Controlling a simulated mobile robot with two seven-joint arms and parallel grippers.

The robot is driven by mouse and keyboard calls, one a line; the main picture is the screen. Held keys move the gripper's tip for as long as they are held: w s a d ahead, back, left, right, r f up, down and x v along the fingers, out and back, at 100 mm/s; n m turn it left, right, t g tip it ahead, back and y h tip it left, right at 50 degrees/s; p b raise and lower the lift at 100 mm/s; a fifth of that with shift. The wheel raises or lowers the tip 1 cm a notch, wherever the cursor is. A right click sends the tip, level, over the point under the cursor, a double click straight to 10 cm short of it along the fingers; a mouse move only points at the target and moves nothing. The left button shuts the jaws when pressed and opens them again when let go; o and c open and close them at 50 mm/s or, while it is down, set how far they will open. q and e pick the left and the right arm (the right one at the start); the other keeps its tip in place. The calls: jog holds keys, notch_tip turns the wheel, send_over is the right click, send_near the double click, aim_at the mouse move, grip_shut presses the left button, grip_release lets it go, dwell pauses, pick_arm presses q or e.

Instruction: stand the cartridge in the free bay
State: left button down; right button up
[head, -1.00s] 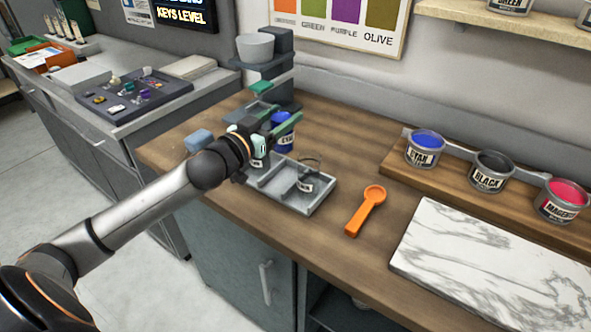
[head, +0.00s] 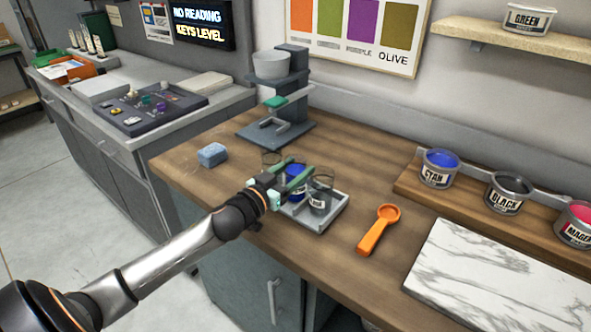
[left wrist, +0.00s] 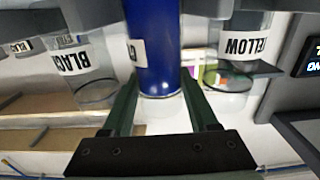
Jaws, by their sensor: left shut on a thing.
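The blue cartridge (head: 296,187) is upright between the green fingers of my left gripper (head: 301,167), which is shut on it. It is at the middle of the grey tray (head: 327,222), between a clear BLACK cartridge (head: 320,197) and another clear one (head: 271,160). In the left wrist view the blue cartridge (left wrist: 153,45) is between the fingers, with the BLACK cartridge (left wrist: 85,68) on the left and the YELLOW cartridge (left wrist: 245,50) on the right. The fingers hide its base in the head view, so I cannot tell whether it touches the tray floor. My right gripper is not in view.
An orange scoop (head: 378,230) and a marble slab (head: 500,275) lie to the right. A grey stand (head: 285,120) is behind the tray, and a blue sponge (head: 211,154) is to the left. Ink tubs, including CYAN (head: 438,169), stand on the wooden riser at right.

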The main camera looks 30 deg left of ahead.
pick_arm(q)
jog(key=shift+c, duration=2.2)
grip_release()
jog(key=shift+s, duration=0.1)
jog(key=s+a, duration=0.1)
jog(key=s, duration=1)
jog(key=shift+s, duration=0.35)
